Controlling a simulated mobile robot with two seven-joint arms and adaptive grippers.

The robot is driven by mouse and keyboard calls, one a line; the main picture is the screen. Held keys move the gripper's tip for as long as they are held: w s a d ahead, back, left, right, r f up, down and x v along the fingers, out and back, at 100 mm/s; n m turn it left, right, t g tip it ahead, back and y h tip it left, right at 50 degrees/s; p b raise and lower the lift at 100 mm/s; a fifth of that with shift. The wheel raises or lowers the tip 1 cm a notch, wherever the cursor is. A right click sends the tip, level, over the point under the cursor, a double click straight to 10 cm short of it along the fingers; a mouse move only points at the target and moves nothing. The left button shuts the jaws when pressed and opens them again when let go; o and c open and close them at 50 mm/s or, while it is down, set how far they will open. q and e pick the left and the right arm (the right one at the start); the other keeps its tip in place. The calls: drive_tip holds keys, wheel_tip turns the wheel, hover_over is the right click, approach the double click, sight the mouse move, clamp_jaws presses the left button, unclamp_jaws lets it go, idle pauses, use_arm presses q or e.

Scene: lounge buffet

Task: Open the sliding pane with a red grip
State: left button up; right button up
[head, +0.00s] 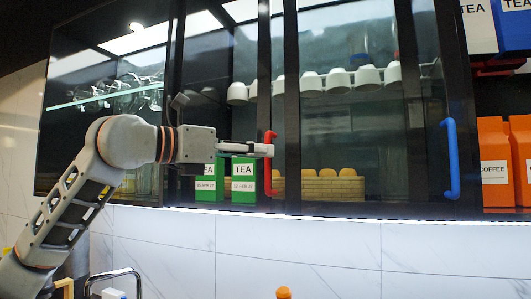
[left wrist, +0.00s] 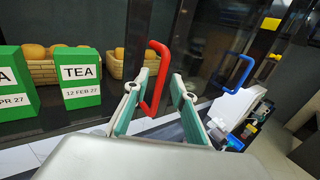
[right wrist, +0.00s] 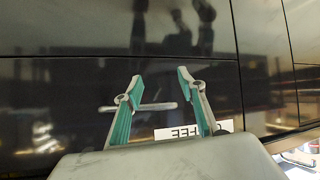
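The red grip (head: 268,182) is a vertical handle on the dark vertical frame of a glass pane in the wall cabinet. It also shows in the left wrist view (left wrist: 154,95). My left gripper (head: 268,149) is at the upper part of the red grip. In the left wrist view its two fingers (left wrist: 158,82) are apart, one on each side of the grip; I cannot tell whether either touches it. My right gripper (right wrist: 161,79) is open and empty in front of a dark glossy front with a bar handle (right wrist: 145,107). It is outside the head view.
A blue grip (head: 451,160) is on the pane frame at the right. Green tea boxes (head: 243,187), baskets of buns (head: 335,188) and white cups (head: 338,82) stand behind the glass. Orange coffee boxes (head: 494,150) are at far right. A tap (head: 112,274) stands below the cabinet.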

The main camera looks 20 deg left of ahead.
use_arm(q)
drive_tip(key=v, duration=0.9)
